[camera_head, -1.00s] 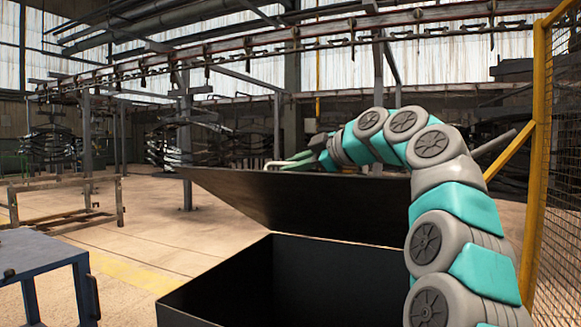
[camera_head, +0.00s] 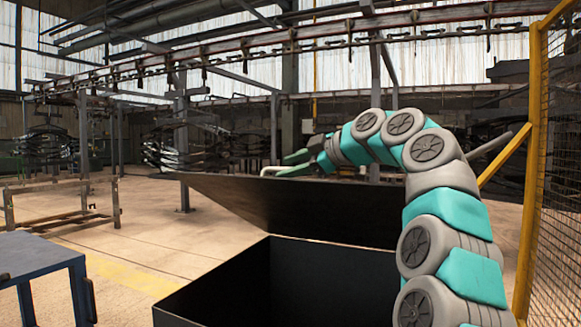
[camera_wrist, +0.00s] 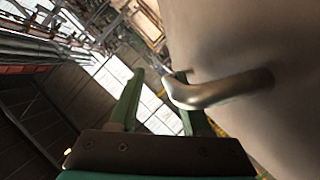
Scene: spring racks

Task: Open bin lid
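The dark bin (camera_head: 225,282) stands in front of me with its mouth uncovered. Its black lid (camera_head: 300,208) is raised and tilted back, hinged side low at the bin's far rim. My gripper (camera_head: 278,165) is at the lid's upper edge, on its far side, with green fingers pointing left. In the wrist view my gripper (camera_wrist: 160,76) has its two fingers apart. A bent metal handle (camera_wrist: 225,90) sticks out from a pale surface (camera_wrist: 250,35), probably the lid's outer side. The handle's end lies by the right finger; I cannot tell if they touch.
A blue-grey table (camera_head: 45,268) stands at the left. A yellow-framed mesh fence (camera_head: 555,170) is close on the right. A low frame (camera_head: 65,205) and spring racks (camera_head: 185,148) stand farther back. The floor between table and bin is clear.

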